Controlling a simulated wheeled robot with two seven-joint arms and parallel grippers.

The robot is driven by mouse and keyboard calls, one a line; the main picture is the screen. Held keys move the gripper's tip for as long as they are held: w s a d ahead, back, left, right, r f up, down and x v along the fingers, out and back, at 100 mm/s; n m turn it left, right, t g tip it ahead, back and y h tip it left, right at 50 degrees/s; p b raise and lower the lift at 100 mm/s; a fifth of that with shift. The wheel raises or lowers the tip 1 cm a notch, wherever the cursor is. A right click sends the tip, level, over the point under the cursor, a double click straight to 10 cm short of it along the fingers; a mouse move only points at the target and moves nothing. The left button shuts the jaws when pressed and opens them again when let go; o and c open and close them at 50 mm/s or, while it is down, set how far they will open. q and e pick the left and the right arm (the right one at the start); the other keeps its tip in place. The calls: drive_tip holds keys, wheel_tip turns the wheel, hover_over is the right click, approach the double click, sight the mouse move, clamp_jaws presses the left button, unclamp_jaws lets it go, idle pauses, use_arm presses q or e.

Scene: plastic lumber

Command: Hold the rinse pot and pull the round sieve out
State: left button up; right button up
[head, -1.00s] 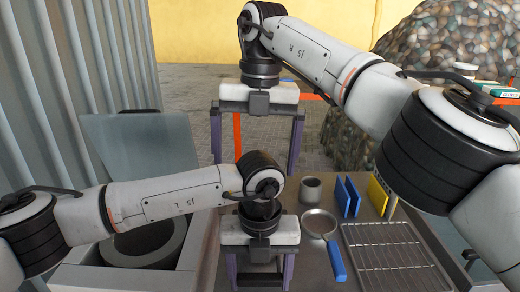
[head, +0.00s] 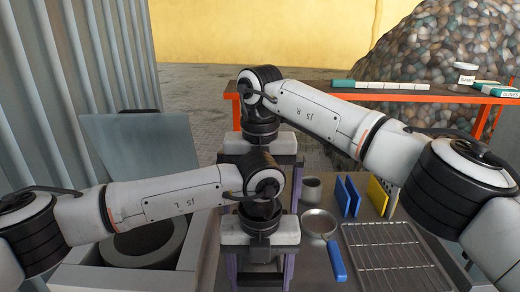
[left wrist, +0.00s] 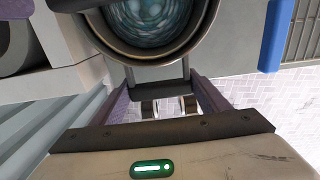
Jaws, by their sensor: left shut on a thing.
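The rinse pot (left wrist: 108,38) shows at the top of the left wrist view, with a dark round rim and teal flakes (left wrist: 155,15) inside. A paler ring inside its rim may be the round sieve; I cannot tell for sure. A dark bar-like handle (left wrist: 158,88) lies between the fingers of my left gripper (left wrist: 160,100), which is shut on it. In the head view my left gripper (head: 261,278) points down and my arms hide the pot. My right gripper (head: 260,185) is behind it, fingers spread wide, tips hidden.
Beyond are a grey cup (head: 311,188), blue panels (head: 347,196), a yellow panel (head: 377,195) and a wire rack (head: 395,255). A bin with a raised lid (head: 137,150) stands left.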

drive_tip(key=shift+f, duration=0.75)
drive_tip(key=c, duration=1.2)
drive_tip(key=shift+r, duration=0.1)
